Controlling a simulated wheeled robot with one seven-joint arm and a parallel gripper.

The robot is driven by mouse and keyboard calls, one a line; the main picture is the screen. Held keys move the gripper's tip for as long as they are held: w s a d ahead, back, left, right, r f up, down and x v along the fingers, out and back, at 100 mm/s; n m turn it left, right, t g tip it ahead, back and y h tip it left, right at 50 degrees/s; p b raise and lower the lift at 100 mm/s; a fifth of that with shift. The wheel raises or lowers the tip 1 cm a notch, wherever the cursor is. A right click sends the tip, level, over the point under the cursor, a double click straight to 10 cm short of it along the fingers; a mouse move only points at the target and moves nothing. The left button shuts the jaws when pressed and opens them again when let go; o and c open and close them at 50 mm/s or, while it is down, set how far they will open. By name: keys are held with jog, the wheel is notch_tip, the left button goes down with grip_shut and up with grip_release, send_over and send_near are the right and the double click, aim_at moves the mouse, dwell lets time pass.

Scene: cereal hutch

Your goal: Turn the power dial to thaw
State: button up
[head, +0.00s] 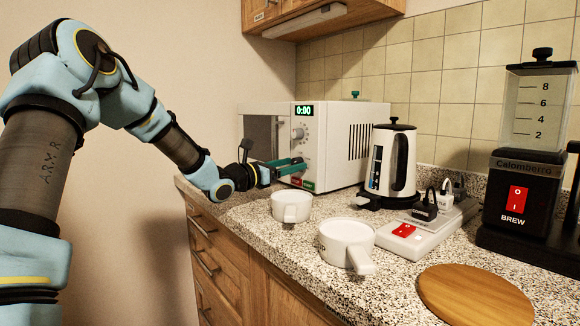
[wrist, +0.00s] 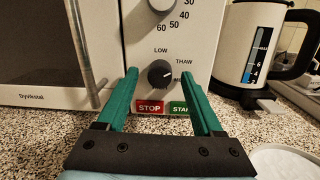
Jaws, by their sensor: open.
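The white microwave (head: 330,130) stands at the back left of the counter, its display reading 0:00. In the wrist view its black power dial (wrist: 160,74) sits below the larger timer dial (wrist: 161,4), with LOW above, THAW (wrist: 184,61) at upper right and a partly hidden label at right. The dial's pale mark appears to point right, below THAW. My gripper (wrist: 162,75) is open, its two green fingers spread left and right of the dial; contact cannot be told. In the head view my gripper (head: 300,164) is at the control panel and largely hides the dial.
STOP (wrist: 150,107) and START (wrist: 180,108) buttons lie just below the dial, near the fingers. The microwave door handle (wrist: 86,55) is at left. Two white cups (head: 291,207) (head: 346,243), a kettle (head: 391,160), a power strip (head: 420,232), a coffee machine (head: 520,190) and a wooden board (head: 475,295) occupy the counter.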

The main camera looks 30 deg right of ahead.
jog(key=b+v, duration=0.1)
jog(key=v, duration=0.9)
jog(key=shift+s+a, duration=0.15)
jog(key=shift+a, duration=0.25)
